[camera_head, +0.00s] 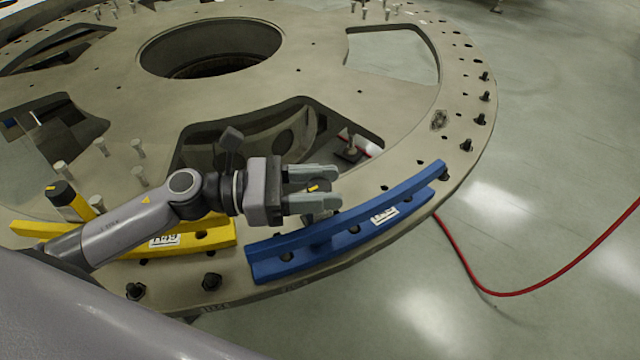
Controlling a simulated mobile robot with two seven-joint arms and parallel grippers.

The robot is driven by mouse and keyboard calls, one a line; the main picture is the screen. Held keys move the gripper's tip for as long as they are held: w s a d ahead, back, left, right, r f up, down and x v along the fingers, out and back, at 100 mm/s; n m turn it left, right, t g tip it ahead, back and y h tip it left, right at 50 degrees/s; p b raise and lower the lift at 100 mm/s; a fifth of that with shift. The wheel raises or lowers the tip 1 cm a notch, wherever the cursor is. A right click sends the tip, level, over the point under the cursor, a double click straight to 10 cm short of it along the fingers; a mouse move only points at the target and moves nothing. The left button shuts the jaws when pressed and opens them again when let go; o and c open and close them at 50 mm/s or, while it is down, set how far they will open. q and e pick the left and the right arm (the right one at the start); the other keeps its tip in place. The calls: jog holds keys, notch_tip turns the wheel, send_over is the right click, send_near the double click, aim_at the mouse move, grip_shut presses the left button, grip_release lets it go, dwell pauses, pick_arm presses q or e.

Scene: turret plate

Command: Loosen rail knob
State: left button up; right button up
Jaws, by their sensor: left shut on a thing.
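A blue rail (345,228) with a white label lies along the near right rim of the turret plate (330,80). My left gripper (328,188) reaches in from the left, its two grey fingers pointing right. It is shut on a dark rail knob (318,189) with a yellow mark, at the inner edge of the blue rail. The fingers hide much of the knob, and I cannot tell how far it is turned. My right gripper is not in view.
A yellow rail (205,236) with a label lies left of the blue rail, partly behind my arm. A black and yellow knob (62,194) stands by its left end. Bolts stand along the rim. A red cable (500,293) lies on the floor at right.

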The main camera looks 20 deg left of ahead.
pick_arm(q)
jog(key=shift+n+t+y, duration=0.95)
jog(key=shift+n+t, duration=0.15)
jog(key=shift+t, duration=0.4)
jog(key=shift+n+t+y, duration=0.95)
jog(key=shift+n+t, duration=0.15)
jog(key=shift+t, duration=0.4)
jog(key=n+t+y, duration=0.2)
jog(key=y, duration=0.1)
jog(key=n+t+y, duration=0.1)
jog(key=n+y, duration=0.1)
jog(key=y, duration=0.1)
jog(key=shift+d+n+t, duration=0.1)
jog(key=shift+n+t, duration=0.3)
jog(key=n+t+y, duration=0.1)
jog(key=n+y, duration=0.3)
jog(key=y, duration=0.2)
jog(key=shift+y, duration=0.4)
jog(key=shift+n+y, duration=1.7)
jog(key=shift+y, duration=0.9)
jog(key=o, duration=0.9)
jog(key=shift+o, duration=0.2)
